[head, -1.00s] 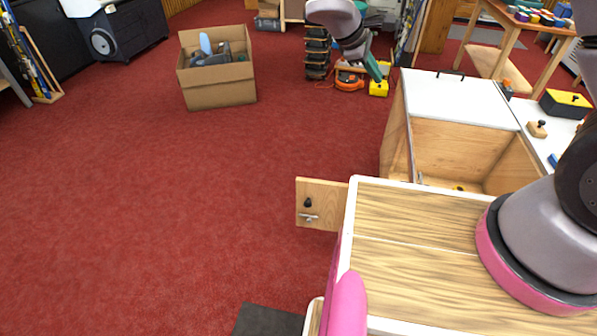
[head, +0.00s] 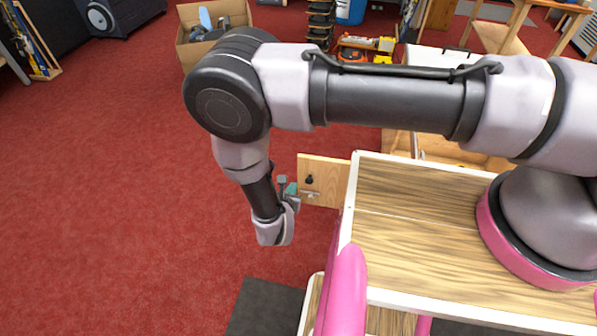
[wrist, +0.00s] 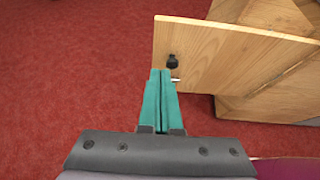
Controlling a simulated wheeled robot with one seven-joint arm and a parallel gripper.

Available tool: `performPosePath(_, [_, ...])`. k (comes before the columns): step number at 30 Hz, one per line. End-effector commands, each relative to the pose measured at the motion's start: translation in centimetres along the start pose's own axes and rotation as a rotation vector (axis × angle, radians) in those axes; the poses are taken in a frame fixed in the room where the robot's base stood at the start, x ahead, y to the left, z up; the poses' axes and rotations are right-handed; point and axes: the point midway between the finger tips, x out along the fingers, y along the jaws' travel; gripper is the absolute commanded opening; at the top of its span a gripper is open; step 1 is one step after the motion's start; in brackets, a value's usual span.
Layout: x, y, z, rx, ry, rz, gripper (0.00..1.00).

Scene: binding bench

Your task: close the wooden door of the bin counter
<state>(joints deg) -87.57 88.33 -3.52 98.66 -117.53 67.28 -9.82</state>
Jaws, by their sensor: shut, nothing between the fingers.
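The wooden door (head: 328,176) stands open, sticking out to the left from the bin counter (head: 395,142), which my arm largely covers in the head view. The door has a black knob (head: 309,180) and a small metal latch below it. In the wrist view the door (wrist: 215,50) fills the upper middle, with the knob (wrist: 172,61) near its left edge and the counter's side (wrist: 265,95) behind it. My gripper (head: 285,184) is shut and empty. Its green fingertips (wrist: 161,72) are at the door's free edge, just beside the knob; I cannot tell whether they touch.
Red carpet (head: 100,200) lies open to the left. A cardboard box (head: 190,50) stands at the back left. A dark mat (head: 265,305) lies on the floor at the bottom. Tools and a wooden chair (head: 500,35) are farther back.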

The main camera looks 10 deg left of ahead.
Motion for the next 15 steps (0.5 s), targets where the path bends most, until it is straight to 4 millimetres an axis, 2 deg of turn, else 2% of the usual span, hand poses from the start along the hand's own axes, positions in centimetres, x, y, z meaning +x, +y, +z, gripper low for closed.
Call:
performPosePath(5, [2.1, -0.1, 0.0, 0.0, 0.0, -0.002, 0.0])
performPosePath(15, [9.3, -0.1, 0.0, 0.002, 0.0, -0.003, 0.0])
